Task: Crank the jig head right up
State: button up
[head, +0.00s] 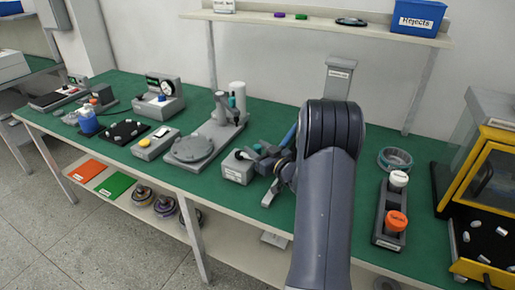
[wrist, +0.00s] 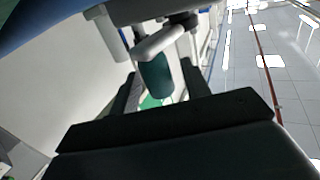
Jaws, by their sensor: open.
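The jig stands mid-bench in the head view, with a round grey plate (head: 190,149) and a pale upright column (head: 238,95). In the wrist view, a dark teal grip (wrist: 155,76) hangs from a pale crank arm (wrist: 166,38). My gripper (head: 248,153) is right of the jig in the head view, partly hidden by my arm. In the wrist view its open fingers (wrist: 160,90) lie either side of the grip in the picture. I cannot tell whether they touch it.
A labelled grey box (head: 237,168) stands by my gripper. A yellow-grey device (head: 155,143) and a gauge stand (head: 160,98) are to the left. A holder with an orange cap (head: 396,221) stands right. A shelf (head: 320,24) with a blue rejects bin (head: 417,17) runs above.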

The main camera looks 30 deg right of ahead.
jog(key=shift+c, duration=0.2)
grip_shut()
dwell(0.3)
